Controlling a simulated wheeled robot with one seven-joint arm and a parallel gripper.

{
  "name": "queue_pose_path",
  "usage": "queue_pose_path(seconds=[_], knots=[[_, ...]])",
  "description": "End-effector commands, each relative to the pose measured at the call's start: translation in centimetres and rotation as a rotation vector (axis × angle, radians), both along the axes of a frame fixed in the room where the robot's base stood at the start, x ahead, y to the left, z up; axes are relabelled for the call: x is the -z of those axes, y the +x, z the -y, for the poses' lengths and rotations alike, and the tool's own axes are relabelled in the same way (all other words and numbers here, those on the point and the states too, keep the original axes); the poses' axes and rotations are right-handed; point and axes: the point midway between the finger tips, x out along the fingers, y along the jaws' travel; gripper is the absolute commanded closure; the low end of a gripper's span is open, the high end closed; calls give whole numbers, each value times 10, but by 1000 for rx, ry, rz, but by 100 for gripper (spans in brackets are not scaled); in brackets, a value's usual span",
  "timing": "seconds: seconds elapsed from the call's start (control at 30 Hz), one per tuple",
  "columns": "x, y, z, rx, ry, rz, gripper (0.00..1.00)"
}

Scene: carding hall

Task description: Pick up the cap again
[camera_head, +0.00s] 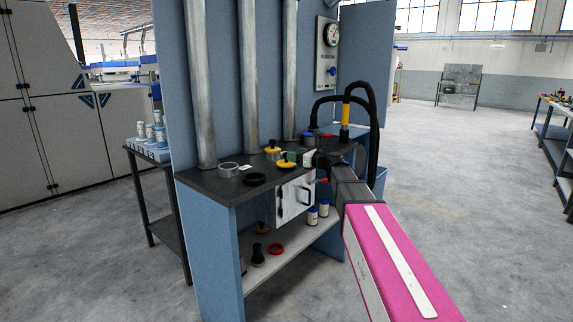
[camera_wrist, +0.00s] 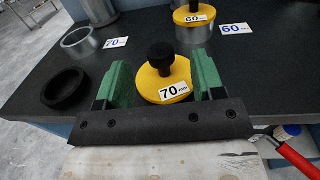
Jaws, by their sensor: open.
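The cap is a yellow disc with a black knob and a "70 mm" tag, and it lies on the dark bench top (camera_head: 215,188). It shows in the head view (camera_head: 286,163) and in the wrist view (camera_wrist: 150,84). My gripper (camera_wrist: 162,76) is open, with its green fingers on either side of the cap; neither visibly grips it. How far the fingertips are above the bench is hard to tell. A second yellow cap (camera_wrist: 194,14), tagged 60, sits on a metal stub (camera_wrist: 195,36) behind. A metal ring-shaped stub (camera_wrist: 82,42) stands open beside a 70 label (camera_wrist: 115,43).
A black ring (camera_wrist: 65,88) lies left of my gripper. Vertical pipes (camera_head: 249,80) rise at the bench's back. A red-handled lever (camera_wrist: 293,153) is close at the right. The lower shelf (camera_head: 300,240) holds a red ring (camera_head: 276,249) and small bottles (camera_head: 312,216).

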Motion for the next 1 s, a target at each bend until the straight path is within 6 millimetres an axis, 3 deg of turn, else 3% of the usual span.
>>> queue_pose_path(seconds=[0.33, 0.6, 0.63, 0.8, 1.0], knots=[[3, 25, -37, -1, 0, 0, 38], [3, 26, -41, 1, -1, 1, 38], [3, 26, -41, 1, -1, 1, 41], [3, 26, -41, 1, -1, 1, 96], [3, 26, -41, 0, -1, 1, 95]])
